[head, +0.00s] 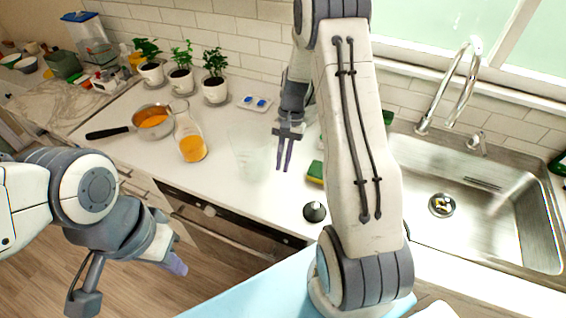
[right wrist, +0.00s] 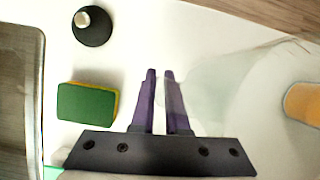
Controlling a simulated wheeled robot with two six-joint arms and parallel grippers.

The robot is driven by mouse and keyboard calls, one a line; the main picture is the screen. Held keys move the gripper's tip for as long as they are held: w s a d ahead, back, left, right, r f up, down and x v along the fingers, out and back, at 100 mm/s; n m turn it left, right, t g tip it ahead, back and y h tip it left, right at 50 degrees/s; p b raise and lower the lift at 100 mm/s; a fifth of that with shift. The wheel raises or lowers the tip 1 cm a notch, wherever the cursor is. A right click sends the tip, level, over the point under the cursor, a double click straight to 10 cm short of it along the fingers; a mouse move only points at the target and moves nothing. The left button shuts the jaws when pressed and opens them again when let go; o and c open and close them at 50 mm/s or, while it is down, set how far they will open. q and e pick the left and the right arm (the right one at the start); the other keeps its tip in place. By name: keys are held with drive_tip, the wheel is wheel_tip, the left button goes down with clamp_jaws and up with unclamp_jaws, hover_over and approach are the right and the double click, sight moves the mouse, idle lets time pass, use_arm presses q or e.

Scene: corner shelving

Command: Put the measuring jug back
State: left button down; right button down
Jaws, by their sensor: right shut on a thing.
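The clear measuring jug (head: 249,152) stands on the white counter, faint and see-through, right of a carafe with orange liquid. In the right wrist view the jug (right wrist: 225,85) is a pale, blurred outline at the right finger. My right gripper (head: 283,152) is at the jug's right side, pointing down. Its purple fingers (right wrist: 160,78) are nearly together with a narrow gap, shut on the jug, apparently at its handle side. The handle itself is hard to make out. My left gripper (head: 176,264) hangs low at the left, away from the counter; its finger gap is not visible.
The glass carafe (head: 191,142) and a pan (head: 150,119) stand left of the jug. A green sponge (head: 315,172) and black-based knob-like item (head: 314,212) lie to the right, before the sink (head: 500,210). Potted plants (head: 215,90) and a blue-dotted tray (head: 256,104) stand behind.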

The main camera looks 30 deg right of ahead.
drive_tip(key=shift+f, duration=0.8)
drive_tip(key=shift+f, duration=0.2)
drive_tip(key=c, duration=0.9)
unclamp_jaws()
